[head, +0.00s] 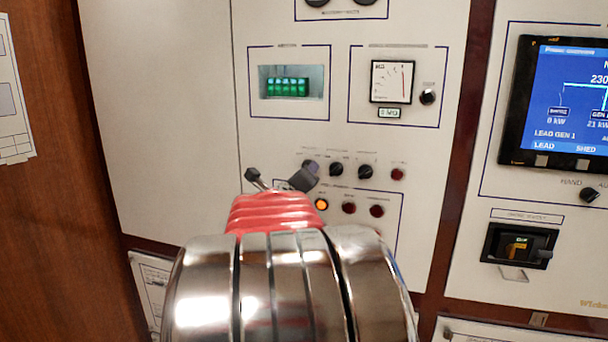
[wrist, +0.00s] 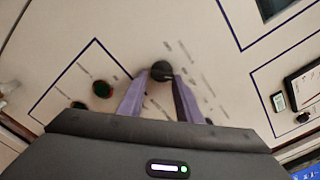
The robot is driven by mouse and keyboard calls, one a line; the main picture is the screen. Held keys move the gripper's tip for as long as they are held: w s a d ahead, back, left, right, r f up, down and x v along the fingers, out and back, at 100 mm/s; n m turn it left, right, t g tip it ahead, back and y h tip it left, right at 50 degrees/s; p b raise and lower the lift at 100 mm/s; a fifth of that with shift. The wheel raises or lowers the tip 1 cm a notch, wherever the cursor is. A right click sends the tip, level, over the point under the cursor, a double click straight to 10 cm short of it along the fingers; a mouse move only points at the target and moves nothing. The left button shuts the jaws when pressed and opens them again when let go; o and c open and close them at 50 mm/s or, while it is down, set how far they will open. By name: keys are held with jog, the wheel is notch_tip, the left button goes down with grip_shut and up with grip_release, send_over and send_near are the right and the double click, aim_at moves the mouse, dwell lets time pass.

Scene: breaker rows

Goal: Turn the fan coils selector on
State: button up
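In the wrist view a round black selector knob (wrist: 161,70) on the pale panel lies between the tips of my gripper's two fingers (wrist: 160,84). The fingers are apart, and I cannot tell whether either touches the knob. In the head view my gripper (head: 284,177) stands in front of the left end of a row of knobs, with its dark fingers spread wide. Two black knobs, a middle one (head: 336,169) and a right one (head: 365,172), show clear of it. Their labels are too small to read, so I cannot tell which is the fan coils selector.
A lit orange lamp (head: 321,204) and dark red lamps (head: 348,208) sit below the knobs. Another red lamp (head: 397,174) ends the knob row. Above are a green display (head: 288,87) and a dial meter (head: 391,82). A blue screen (head: 570,100) is at right.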

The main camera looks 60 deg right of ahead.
jog(key=o, duration=0.4)
jog(key=shift+r, duration=0.1)
jog(key=a, duration=0.4)
jog(key=s+a, duration=0.1)
jog(key=a, duration=0.4)
jog(key=s+a, duration=0.1)
jog(key=a, duration=0.3)
jog(key=shift+a, duration=0.3)
